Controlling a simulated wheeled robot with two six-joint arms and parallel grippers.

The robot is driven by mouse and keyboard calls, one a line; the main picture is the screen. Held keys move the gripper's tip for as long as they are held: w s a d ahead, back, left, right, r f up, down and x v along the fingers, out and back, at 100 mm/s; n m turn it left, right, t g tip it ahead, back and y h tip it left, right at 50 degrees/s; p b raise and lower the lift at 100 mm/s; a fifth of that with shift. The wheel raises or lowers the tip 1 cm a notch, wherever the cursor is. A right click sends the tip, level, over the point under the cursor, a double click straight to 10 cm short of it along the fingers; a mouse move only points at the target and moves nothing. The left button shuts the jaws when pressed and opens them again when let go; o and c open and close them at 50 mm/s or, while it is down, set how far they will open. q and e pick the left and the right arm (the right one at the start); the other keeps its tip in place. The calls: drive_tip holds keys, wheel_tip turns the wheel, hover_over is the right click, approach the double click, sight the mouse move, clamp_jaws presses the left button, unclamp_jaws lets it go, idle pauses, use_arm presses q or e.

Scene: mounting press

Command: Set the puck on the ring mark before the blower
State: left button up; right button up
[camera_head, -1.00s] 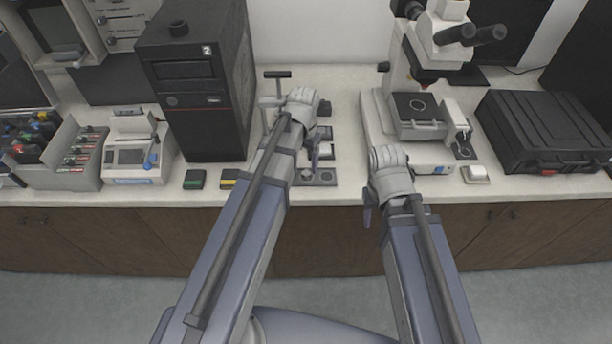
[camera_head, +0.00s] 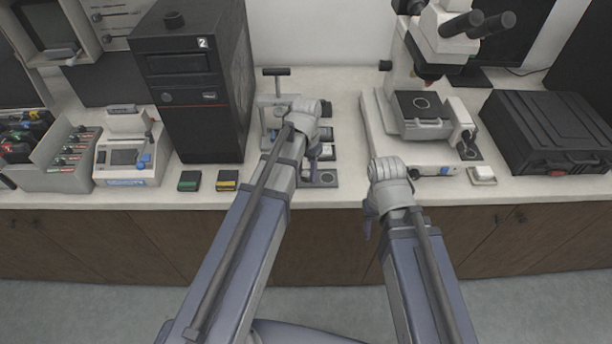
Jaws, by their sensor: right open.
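My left gripper (camera_head: 310,168) hangs over the small dark plates at the front of the bench, beside the T-handled press (camera_head: 277,72). Its fingers are mostly hidden by my own wrist, so I cannot tell whether they hold anything. A dark plate (camera_head: 328,181) lies just right of and below these fingers. My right gripper (camera_head: 368,222) is open, in front of the bench edge and below the microscope base. I cannot make out the puck, the ring mark before the blower or the blower for certain. A ring shows on the dark microscope stage (camera_head: 421,103).
A black tower (camera_head: 205,120) stands left of the press. Green (camera_head: 189,181) and yellow (camera_head: 227,181) labelled blocks lie before it. The microscope (camera_head: 445,150) and a black case (camera_head: 545,135) stand on the right. Bare bench (camera_head: 345,110) lies between press and microscope.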

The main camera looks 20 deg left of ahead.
sight(306, 174)
use_arm(q)
clamp_jaws()
drive_tip(key=shift+r, duration=0.1)
idle(0.3)
wheel_tip(306, 174, up, 10)
drive_tip(key=p, duration=1)
